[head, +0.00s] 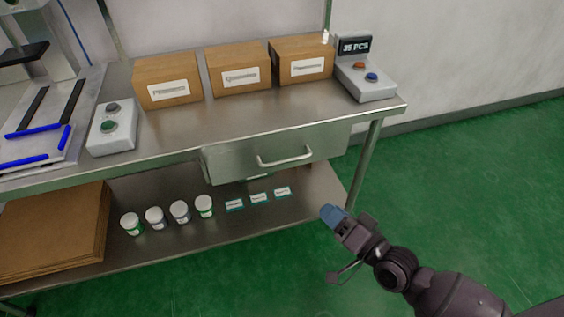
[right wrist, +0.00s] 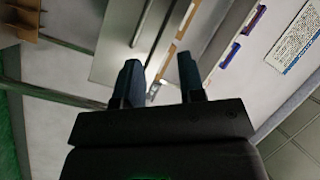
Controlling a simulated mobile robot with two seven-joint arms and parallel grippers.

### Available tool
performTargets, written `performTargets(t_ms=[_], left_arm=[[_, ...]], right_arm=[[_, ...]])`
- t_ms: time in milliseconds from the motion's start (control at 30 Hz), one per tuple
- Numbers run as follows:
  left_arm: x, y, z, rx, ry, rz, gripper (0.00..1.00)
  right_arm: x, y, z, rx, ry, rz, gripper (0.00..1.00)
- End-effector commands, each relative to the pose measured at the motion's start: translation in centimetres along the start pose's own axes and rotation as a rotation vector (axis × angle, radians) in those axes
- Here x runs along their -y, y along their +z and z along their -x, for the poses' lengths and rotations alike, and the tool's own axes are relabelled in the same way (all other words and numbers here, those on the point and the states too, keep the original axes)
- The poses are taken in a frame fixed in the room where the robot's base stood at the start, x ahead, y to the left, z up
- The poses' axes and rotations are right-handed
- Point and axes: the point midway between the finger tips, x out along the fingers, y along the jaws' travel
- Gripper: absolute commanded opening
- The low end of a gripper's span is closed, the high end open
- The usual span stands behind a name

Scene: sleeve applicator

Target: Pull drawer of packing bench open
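The packing bench (head: 180,131) is a steel table with a drawer (head: 240,163) under the right part of its top. The drawer has a horizontal bar handle (head: 285,156) on its front. The drawer front looks close to the bench edge; I cannot tell exactly how far it sits out. My right gripper (head: 333,214) is below and to the right of the handle, apart from it. In the right wrist view its two fingers (right wrist: 158,85) stand apart with nothing between them. My left gripper is not in view.
Three cardboard boxes (head: 238,74), a counter unit (head: 369,85) and a button box (head: 112,130) stand on the bench top. The lower shelf holds several jars (head: 180,211), labelled cards (head: 259,198) and stacked cardboard (head: 55,225). The green floor (head: 470,170) at right is clear.

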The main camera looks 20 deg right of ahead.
Motion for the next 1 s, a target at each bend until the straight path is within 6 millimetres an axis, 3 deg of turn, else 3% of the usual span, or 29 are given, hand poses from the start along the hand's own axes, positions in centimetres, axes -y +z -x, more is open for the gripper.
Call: performTargets(t_ms=[33, 333, 733, 1000], left_arm=[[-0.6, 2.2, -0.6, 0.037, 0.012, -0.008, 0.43], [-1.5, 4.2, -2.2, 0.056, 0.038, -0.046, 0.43], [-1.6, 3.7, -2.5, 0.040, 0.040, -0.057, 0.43], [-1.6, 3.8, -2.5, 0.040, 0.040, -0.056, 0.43]], right_arm=[[-2.1, 1.4, -1.0, 0.009, -0.012, -0.080, 0.36], [-5.4, 0.4, -7.1, -0.052, -0.132, -0.481, 0.36], [-5.2, -1.3, -10.4, -0.084, -0.177, -0.597, 0.36], [-4.5, -1.9, -14.8, -0.083, -0.178, -0.596, 0.36]])
